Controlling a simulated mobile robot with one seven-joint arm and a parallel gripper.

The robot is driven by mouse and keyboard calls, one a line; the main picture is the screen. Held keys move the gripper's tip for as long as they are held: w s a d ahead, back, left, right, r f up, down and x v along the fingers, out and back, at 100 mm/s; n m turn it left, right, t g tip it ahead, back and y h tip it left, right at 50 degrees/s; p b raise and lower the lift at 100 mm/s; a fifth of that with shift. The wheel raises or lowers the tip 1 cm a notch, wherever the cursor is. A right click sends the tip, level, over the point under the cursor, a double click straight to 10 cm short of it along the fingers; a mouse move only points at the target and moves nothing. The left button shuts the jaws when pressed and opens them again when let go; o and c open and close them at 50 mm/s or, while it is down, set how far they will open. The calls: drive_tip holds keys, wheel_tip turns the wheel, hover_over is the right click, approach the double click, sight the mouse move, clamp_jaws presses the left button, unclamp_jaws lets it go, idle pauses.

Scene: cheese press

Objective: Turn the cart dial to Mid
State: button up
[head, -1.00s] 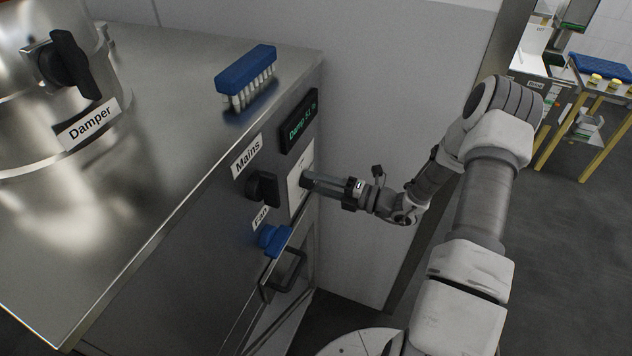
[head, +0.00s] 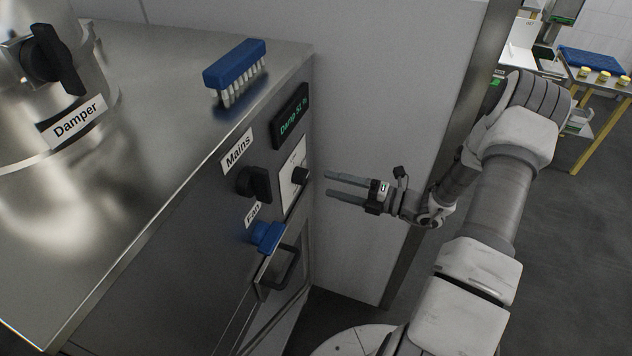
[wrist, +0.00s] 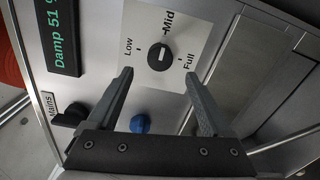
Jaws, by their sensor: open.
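The cart dial is a round black knob (head: 300,175) on a white plate (head: 289,183) on the cart's front panel. In the wrist view the knob (wrist: 160,54) sits among the labels Low, Mid and Full (wrist: 187,61). A short pale mark shows on its face; I cannot tell for sure which label it points to. My gripper (head: 329,184) is open and empty, to the right of the knob and apart from it. In the wrist view its two fingers (wrist: 158,76) stand spread below the knob, with nothing between them.
A black Mains knob (head: 254,184), a blue Fan knob (head: 266,236) and a door handle (head: 279,268) are close by. A display reading Damp 51 % (head: 291,116) is above the plate. A blue brush (head: 235,66) lies on the steel top.

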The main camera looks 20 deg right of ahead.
drive_tip(key=b+v, duration=0.1)
drive_tip(key=v, duration=0.9)
